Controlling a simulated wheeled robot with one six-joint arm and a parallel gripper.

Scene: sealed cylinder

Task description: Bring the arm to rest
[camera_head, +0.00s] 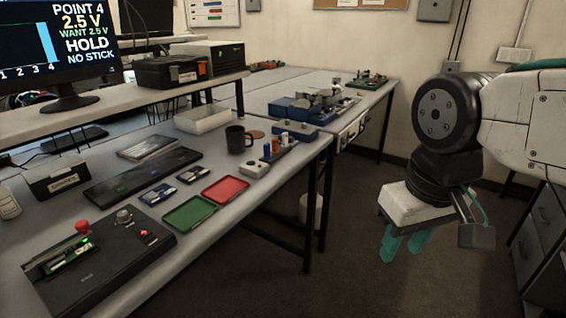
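My gripper (404,245) hangs at the right of the head view, with its two teal fingers pointing down. The fingers stand apart with a gap between them, and nothing shows in the gap. The gripper is over the dark floor, clear of the long workbench (243,205) and to the right of its edge. My arm comes in from the right edge of the picture, and only its last part shows.
A monitor (60,50) reads "POINT 4, 2.5 V, WANT 2.5 V, HOLD, NO STICK". The bench holds a black device (110,265), a green tray (188,213), a red tray (226,190) and a dark mug (236,140). A drawer cabinet (543,235) stands at the right.

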